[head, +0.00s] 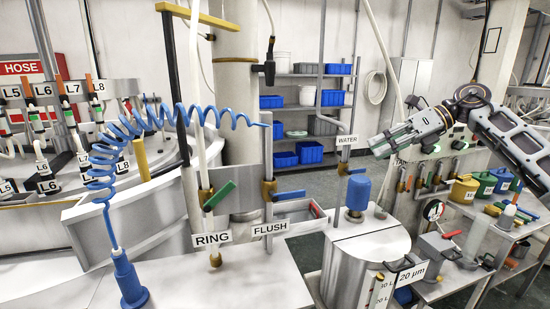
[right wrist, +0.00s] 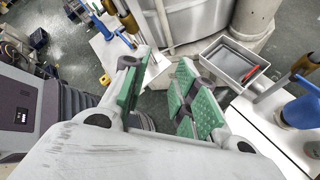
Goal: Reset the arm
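My right arm comes in from the right edge of the head view, raised above the benches. Its gripper (head: 378,146) points left and slightly down, in mid-air near the WATER sign (head: 347,141). In the right wrist view the same gripper (right wrist: 158,92) has its two green-padded fingers apart. Nothing shows between the pads except background. It appears to touch nothing. My left arm and gripper are not in view.
A drum with a blue-topped fitting (head: 357,192) stands below and left of the right gripper. A coiled blue hose (head: 178,113) and valves labelled RING (head: 212,239) and FLUSH (head: 270,229) are further left. Coloured containers (head: 487,183) crowd the right bench. A grey tray (right wrist: 217,52) lies beyond the fingers.

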